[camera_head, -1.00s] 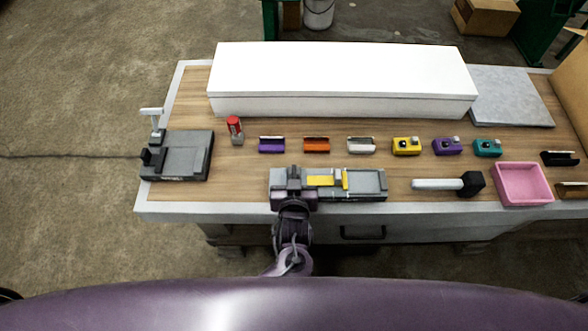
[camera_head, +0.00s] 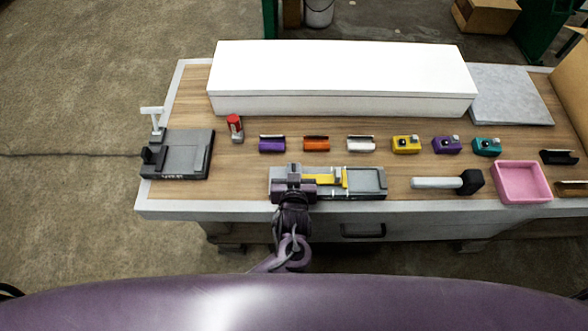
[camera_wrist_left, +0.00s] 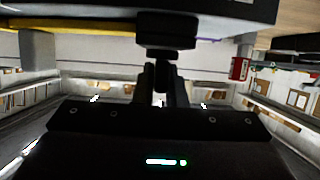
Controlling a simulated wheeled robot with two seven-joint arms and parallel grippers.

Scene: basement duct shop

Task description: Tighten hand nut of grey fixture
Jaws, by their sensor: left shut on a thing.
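The grey fixture (camera_head: 367,181) lies near the front edge of the workbench, with a yellow part (camera_head: 344,177) on it. My left gripper (camera_head: 294,172) is at the left end of this fixture, its arm coming up from below the bench edge. In the left wrist view its two fingers (camera_wrist_left: 163,80) are shut on a small dark piece below a dark round knob (camera_wrist_left: 167,30), which looks like the hand nut. The gripper hides most of the nut in the head view. My right gripper is not in view.
A second dark grey fixture (camera_head: 185,155) with a white handle stands at the left. Several coloured blocks, a red-topped item (camera_head: 235,123) and a long white box (camera_head: 340,75) are behind. A black-headed mallet (camera_head: 440,183) and a pink tray (camera_head: 521,182) are at the right.

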